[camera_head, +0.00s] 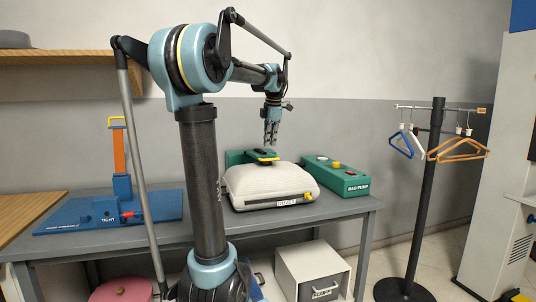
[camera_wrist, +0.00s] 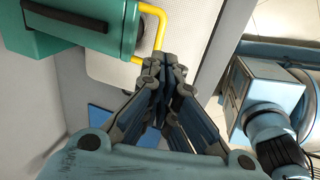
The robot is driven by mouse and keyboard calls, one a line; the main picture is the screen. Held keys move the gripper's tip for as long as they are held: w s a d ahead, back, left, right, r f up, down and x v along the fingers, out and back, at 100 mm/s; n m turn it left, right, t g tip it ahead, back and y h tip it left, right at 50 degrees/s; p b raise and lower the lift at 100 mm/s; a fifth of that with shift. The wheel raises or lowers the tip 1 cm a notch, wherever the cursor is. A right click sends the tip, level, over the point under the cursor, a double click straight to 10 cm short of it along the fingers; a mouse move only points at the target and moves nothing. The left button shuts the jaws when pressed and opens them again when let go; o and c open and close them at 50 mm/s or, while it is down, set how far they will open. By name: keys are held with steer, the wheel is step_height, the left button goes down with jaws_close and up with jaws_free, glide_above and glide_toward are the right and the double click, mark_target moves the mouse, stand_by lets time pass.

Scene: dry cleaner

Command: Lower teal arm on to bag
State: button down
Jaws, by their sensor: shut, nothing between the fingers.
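The bag (camera_head: 270,187), white, puffed and labelled DUVET, lies on the grey table. The teal arm (camera_head: 240,157) stands at its back left, with a dark part and yellow handle (camera_head: 264,157) reaching out low over the bag's top. I cannot tell whether it touches the bag. In the wrist view the teal arm (camera_wrist: 75,35) fills the upper left, and its yellow handle (camera_wrist: 160,28) loops beside the white bag surface (camera_wrist: 192,28). My gripper (camera_head: 270,142) is shut and empty, pointing down just above the handle; its closed tips (camera_wrist: 164,62) appear close beside the handle's end.
A blue board (camera_head: 75,213) marked TIGHT, with an orange upright, lies at the table's left. A hanger stand (camera_head: 428,180) stands on the right. A drawer box (camera_head: 312,273) is below the table.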

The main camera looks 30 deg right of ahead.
steer(key=shift+v, duration=2.05)
steer(key=shift+a, duration=0.1)
